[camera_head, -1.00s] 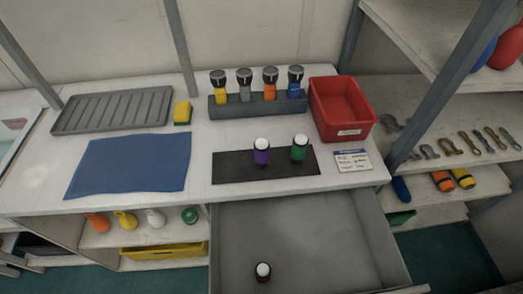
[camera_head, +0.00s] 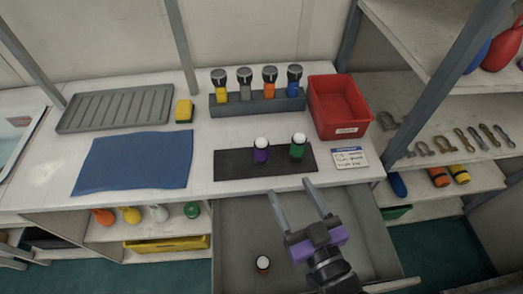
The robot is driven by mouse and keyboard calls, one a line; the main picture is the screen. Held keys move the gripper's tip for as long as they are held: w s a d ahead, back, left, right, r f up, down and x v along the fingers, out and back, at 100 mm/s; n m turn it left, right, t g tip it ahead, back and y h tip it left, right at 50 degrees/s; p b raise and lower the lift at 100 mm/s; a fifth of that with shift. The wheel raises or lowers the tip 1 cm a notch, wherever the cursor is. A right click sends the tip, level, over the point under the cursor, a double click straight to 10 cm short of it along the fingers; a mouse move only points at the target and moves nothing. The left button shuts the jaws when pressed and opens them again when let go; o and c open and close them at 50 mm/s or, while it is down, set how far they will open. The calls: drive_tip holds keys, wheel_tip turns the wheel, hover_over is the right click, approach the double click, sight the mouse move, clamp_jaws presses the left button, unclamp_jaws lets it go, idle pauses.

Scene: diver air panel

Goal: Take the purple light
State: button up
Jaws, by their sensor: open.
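The purple light (camera_head: 261,150), with a white domed top, stands upright on the left-middle of a dark mat (camera_head: 230,165) on the white counter. A green light (camera_head: 298,146) of the same shape stands just right of it on the mat. My gripper (camera_head: 294,195) is open and empty over the open drawer, in front of the mat. Its two long grey fingers point up toward the counter's front edge, below and right of the purple light. Its body has a purple block. The fingers appear apart from both lights.
A dark light with a white top (camera_head: 263,263) stands in the open drawer (camera_head: 235,225). Behind the mat, a grey rack (camera_head: 258,104) holds several flashlights. A red bin (camera_head: 340,107) and a label card (camera_head: 349,159) are right. A blue cloth (camera_head: 133,162) lies left.

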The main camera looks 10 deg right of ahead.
drive_tip(key=g, duration=0.2)
approach(263, 158)
drive_tip(key=w+a+r, duration=0.3)
drive_tip(key=w+r, duration=0.1)
drive_tip(key=r, duration=0.1)
drive_tip(key=shift+m+g+h, duration=0.3)
drive_tip(key=shift+g+h, duration=0.4)
drive_tip(key=f, duration=0.2)
drive_tip(key=d+f, duration=0.1)
drive_tip(key=f, duration=0.1)
drive_tip(key=shift+w+f+p, duration=0.2)
drive_tip(key=shift+f+p, duration=0.15)
drive_tip(key=shift+f, duration=0.05)
drive_tip(key=shift+d+f, duration=0.1)
drive_tip(key=shift+f, duration=0.2)
drive_tip(key=shift+w+f, duration=0.1)
drive_tip(key=shift+f, duration=0.05)
drive_tip(key=shift+d+p+x, duration=0.2)
drive_tip(key=shift+p+x, duration=0.6)
drive_tip(key=shift+x, duration=2.85)
drive_tip(key=shift+w, duration=0.1)
clamp_jaws()
drive_tip(key=shift+r, duration=0.2)
